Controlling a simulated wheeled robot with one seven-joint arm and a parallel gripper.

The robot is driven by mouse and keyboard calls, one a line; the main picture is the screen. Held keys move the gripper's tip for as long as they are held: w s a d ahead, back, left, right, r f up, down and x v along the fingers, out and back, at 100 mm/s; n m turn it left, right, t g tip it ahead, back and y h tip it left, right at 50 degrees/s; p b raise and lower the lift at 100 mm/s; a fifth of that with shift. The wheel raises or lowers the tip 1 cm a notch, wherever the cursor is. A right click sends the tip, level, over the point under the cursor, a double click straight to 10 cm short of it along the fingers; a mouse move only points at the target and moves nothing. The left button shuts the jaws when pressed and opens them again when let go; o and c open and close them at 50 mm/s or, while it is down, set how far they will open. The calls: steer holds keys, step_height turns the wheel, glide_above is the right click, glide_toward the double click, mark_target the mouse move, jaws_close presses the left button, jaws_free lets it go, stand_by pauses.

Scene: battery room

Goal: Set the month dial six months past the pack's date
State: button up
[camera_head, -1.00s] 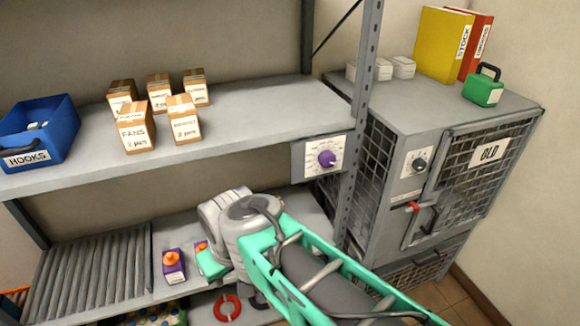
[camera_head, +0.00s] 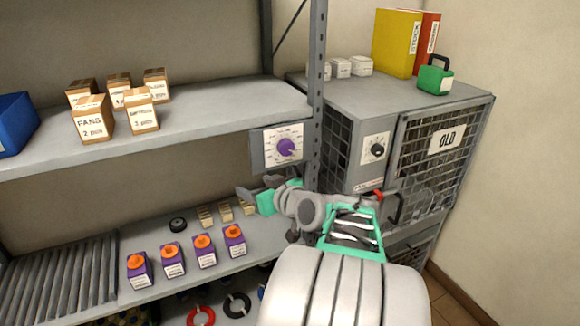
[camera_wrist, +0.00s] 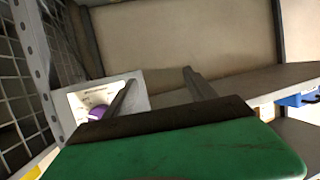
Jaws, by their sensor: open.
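The purple month dial (camera_head: 286,147) sits on a white marked plate on a grey panel at the upper shelf's right end. Its markings are too small to read. In the wrist view the purple knob (camera_wrist: 97,112) is partly hidden behind my left finger. My gripper (camera_head: 257,187) is open and empty, a little below and left of the dial panel. Its two fingers also show apart in the wrist view (camera_wrist: 158,80). Several purple packs with orange caps (camera_head: 203,249) stand on the lower shelf. Their white labels, and any date, are unreadable here.
A mesh cabinet labelled OLD (camera_head: 447,139) stands right of the shelf post (camera_head: 316,95) with its own black dial (camera_head: 377,149). Cartons (camera_head: 93,118) and a blue bin (camera_head: 15,123) stand on the upper shelf. Small tan blocks (camera_head: 226,211) lie on the lower shelf behind the packs.

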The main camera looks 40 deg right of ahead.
mark_target(288, 151)
steer(key=s+d+r+m+t+h, duration=0.1)
steer(key=s+d+r+t+h, duration=0.15)
steer(key=d, duration=0.35)
steer(key=s+d+r+m+t+h, duration=0.1)
steer(key=s+d+h, duration=0.15)
steer(key=d, duration=0.25)
steer(key=shift+y, duration=0.5)
steer(key=p+x, duration=0.1)
steer(key=x, duration=0.6)
steer(key=shift+w+d+r, duration=0.15)
steer(key=shift+w+r, duration=0.05)
steer(key=shift+w, duration=0.1)
steer(key=c, duration=1.3)
steer(key=shift+f+b, duration=0.15)
steer(key=shift+b, duration=0.2)
steer(key=shift+c, duration=0.3)
